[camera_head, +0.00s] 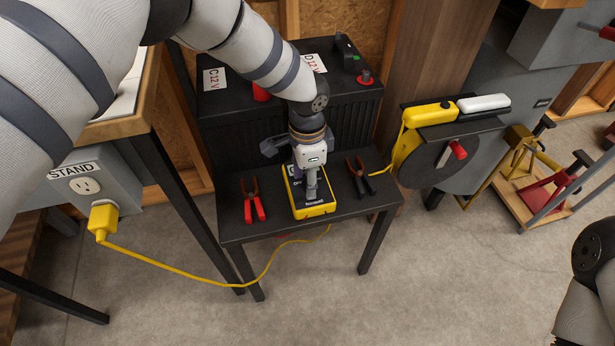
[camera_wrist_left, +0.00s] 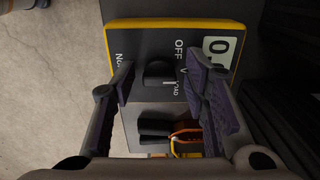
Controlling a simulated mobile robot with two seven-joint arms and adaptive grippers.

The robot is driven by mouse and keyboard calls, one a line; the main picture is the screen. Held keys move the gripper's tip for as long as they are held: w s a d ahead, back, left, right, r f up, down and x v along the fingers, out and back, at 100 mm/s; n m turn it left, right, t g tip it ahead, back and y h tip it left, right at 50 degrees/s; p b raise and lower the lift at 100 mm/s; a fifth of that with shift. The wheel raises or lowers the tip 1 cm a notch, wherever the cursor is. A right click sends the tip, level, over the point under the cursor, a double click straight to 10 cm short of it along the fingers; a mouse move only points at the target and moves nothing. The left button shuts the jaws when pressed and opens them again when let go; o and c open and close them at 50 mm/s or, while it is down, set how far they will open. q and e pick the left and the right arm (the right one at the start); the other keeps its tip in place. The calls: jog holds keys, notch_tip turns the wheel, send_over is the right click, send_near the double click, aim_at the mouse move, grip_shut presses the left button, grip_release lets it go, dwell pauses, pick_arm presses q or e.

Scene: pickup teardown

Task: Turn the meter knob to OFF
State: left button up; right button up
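The meter (camera_head: 313,211) is a yellow-rimmed box with a dark face, lying on a small black table. In the left wrist view its face (camera_wrist_left: 140,38) carries the word OFF, partly covered lettering and a pale display. The black knob (camera_wrist_left: 158,72) sits in the middle of the face. My left gripper (camera_head: 311,185) points down over the meter. Its fingers (camera_wrist_left: 158,84) are open, one on each side of the knob, with gaps visible between. The right finger covers some lettering. Where the knob points is not clear. My right gripper is out of view.
Red-handled clamps (camera_head: 254,204) and black-handled clamps (camera_head: 359,177) lie on the black table (camera_head: 232,228) either side of the meter. A yellow cable (camera_head: 200,264) runs to the STAND outlet (camera_head: 85,186). A reel (camera_head: 432,155) stands to the right.

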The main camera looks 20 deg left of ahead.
pick_arm(q)
grip_shut()
jog(key=shift+n, duration=0.3)
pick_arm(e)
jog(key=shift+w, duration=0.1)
pick_arm(q)
jog(key=n+p, duration=0.1)
jog(key=n, duration=0.2)
jog(key=shift+d, duration=0.1)
jog(key=shift+s+d+n, duration=0.1)
jog(key=shift+n, duration=2.6)
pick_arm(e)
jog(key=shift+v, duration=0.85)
pick_arm(q)
jog(key=shift+o, duration=1.9)
grip_release()
